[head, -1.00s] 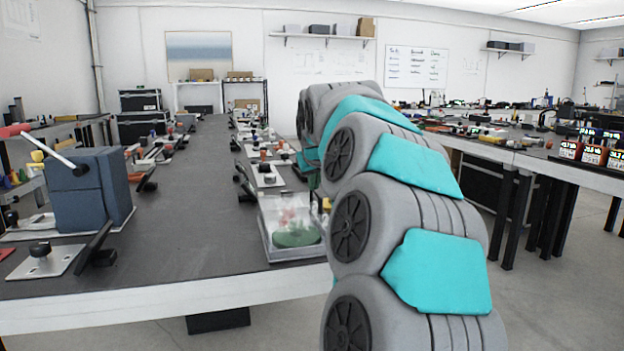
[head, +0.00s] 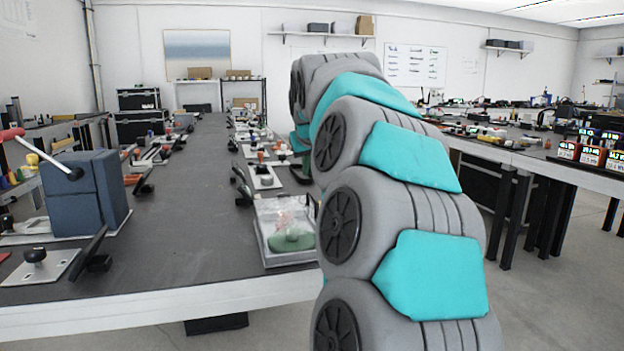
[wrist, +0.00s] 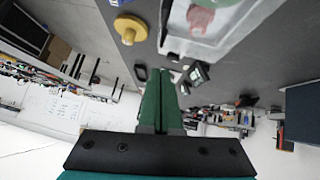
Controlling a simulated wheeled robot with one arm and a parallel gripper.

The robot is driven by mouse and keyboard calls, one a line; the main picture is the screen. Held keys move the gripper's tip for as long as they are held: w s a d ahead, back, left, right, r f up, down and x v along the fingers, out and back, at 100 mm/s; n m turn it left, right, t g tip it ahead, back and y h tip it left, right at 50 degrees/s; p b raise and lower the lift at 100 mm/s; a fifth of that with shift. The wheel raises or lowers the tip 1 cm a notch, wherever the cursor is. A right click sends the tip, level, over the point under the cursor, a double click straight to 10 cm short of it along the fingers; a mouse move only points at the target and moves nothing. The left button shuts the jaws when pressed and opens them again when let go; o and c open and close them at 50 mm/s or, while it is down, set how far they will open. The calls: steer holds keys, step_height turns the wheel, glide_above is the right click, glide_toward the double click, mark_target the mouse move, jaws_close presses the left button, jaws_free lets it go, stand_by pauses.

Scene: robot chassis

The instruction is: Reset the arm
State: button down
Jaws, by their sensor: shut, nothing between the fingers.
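My gripper (wrist: 161,100) shows in the wrist view as two green fingers pressed together, with nothing between them. In the head view my grey and teal arm rises from the bottom right and bends over the table. My gripper is mostly hidden behind the arm there. In the head view a clear box (head: 287,255) with a green and reddish thing inside stands on the table just left of the arm. The box also shows at the top of the wrist view (wrist: 225,45), apart from the fingers.
The long dark table (head: 185,235) bears a blue-grey block (head: 85,190) with a red-tipped lever at left. Rows of small fixtures (head: 262,176) run along its right edge. A second table (head: 590,178) with small displays stands at right. The table's middle is clear.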

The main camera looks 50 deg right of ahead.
steer(key=v, duration=0.8)
steer(key=shift+a+b, duration=0.25)
steer(key=shift+b, duration=0.1)
